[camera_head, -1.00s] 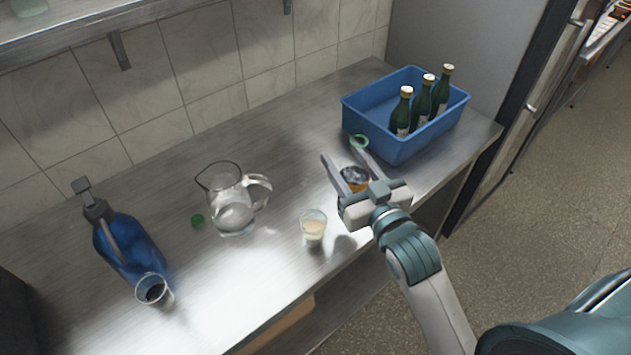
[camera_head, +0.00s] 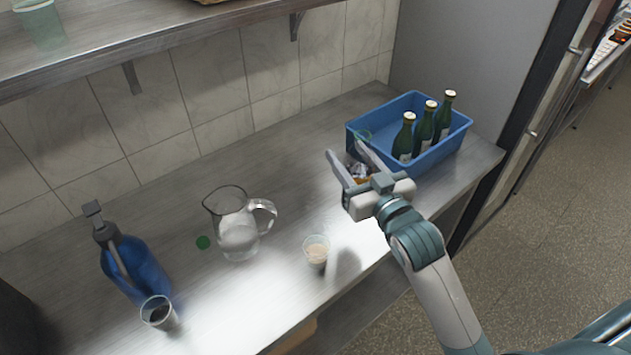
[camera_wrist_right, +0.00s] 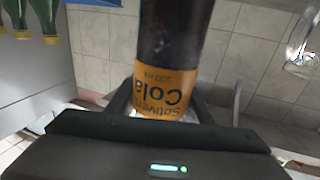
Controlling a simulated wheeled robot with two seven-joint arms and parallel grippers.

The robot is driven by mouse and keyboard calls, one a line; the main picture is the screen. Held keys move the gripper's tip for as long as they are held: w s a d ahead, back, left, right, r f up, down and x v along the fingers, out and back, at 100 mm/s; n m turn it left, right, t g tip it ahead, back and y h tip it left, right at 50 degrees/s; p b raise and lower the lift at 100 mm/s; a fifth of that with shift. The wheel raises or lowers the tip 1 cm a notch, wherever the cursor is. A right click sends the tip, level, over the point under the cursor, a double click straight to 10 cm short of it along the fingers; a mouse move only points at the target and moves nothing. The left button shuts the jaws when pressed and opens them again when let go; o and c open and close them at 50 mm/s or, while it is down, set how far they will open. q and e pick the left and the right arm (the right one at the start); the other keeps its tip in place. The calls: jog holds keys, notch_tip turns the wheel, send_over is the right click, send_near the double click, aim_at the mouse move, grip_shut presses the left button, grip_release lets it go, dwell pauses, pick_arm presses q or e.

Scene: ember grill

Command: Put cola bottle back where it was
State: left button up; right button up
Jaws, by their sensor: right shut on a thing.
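My right gripper (camera_head: 350,155) is shut on the cola bottle (camera_head: 361,172) and holds it at the left front of the blue crate (camera_head: 408,172). In the head view the bottle is mostly hidden by the gripper; a bit of dark body and orange label shows. In the right wrist view the cola bottle (camera_wrist_right: 174,60) is dark, with an orange "Cola" label (camera_wrist_right: 163,92) that reads upside down. I cannot tell whether its base touches the counter. My left gripper is not in view.
Green bottles (camera_head: 424,130) stand in the crate's right part.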

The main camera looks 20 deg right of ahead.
jog(key=w+a+f+p, duration=0.2)
jog(key=w+a+f, duration=0.3)
jog(key=w, duration=0.4)
jog(key=shift+w+f+p, duration=0.15)
jog(key=shift+f+p, duration=0.2)
jog(key=shift+f, duration=0.25)
notch_tip(320, 180, down, 4)
jog(key=shift+p, duration=0.7)
jog(key=shift+f, duration=0.1)
jog(key=o, duration=1.4)
jog(key=shift+c, duration=0.2)
